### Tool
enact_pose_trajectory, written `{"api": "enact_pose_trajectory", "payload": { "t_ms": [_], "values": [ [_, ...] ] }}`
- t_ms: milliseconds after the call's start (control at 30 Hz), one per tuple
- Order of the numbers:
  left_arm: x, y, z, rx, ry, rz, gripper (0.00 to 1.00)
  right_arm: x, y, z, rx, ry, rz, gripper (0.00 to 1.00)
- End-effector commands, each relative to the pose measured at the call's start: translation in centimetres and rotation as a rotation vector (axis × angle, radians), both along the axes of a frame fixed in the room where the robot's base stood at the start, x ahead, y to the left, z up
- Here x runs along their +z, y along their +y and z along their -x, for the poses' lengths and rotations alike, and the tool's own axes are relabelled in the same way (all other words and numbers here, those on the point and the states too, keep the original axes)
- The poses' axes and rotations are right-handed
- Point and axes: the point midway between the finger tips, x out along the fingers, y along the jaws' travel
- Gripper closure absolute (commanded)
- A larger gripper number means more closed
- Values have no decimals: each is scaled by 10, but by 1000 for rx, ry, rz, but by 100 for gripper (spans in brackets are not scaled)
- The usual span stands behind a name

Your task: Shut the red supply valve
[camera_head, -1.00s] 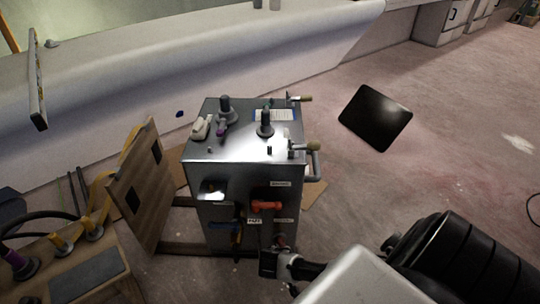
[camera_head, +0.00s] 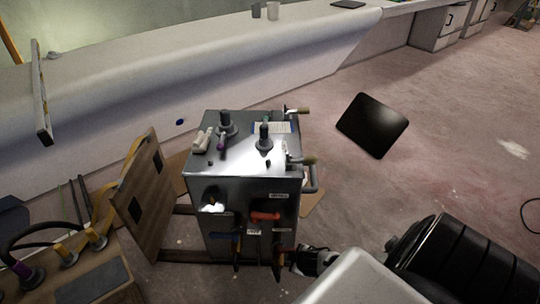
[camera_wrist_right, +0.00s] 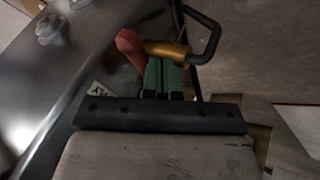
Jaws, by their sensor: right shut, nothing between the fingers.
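The red supply valve has a red lever (camera_head: 265,216) on the front of a grey metal cabinet (camera_head: 245,190). In the head view the lever lies roughly level, above small white labels. In the right wrist view a red handle (camera_wrist_right: 130,45) is just beyond and left of the green fingertips. My right gripper (camera_head: 288,260) is low at the cabinet's front right, below the red lever. It also shows in the right wrist view (camera_wrist_right: 162,65), shut with nothing between its fingers. I cannot tell whether it touches the handle. My left gripper is not in view.
A blue lever (camera_head: 222,237) sits left of the red one. A wooden board (camera_head: 142,190) leans at the left. A black panel (camera_head: 372,125) is at the right, with open floor around it.

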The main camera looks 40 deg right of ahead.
Motion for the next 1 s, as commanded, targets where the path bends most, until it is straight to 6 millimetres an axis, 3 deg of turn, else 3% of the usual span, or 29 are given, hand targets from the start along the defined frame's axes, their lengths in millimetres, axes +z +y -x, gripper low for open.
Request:
{"api": "enact_pose_trajectory", "payload": {
  "t_ms": [233, 1000],
  "values": [
    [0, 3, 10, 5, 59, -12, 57, 1, -8, -2, 153, 0, 0, 100],
    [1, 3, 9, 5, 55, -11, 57, 0, -12, -4, 145, 1, 0, 100]
  ]
}}
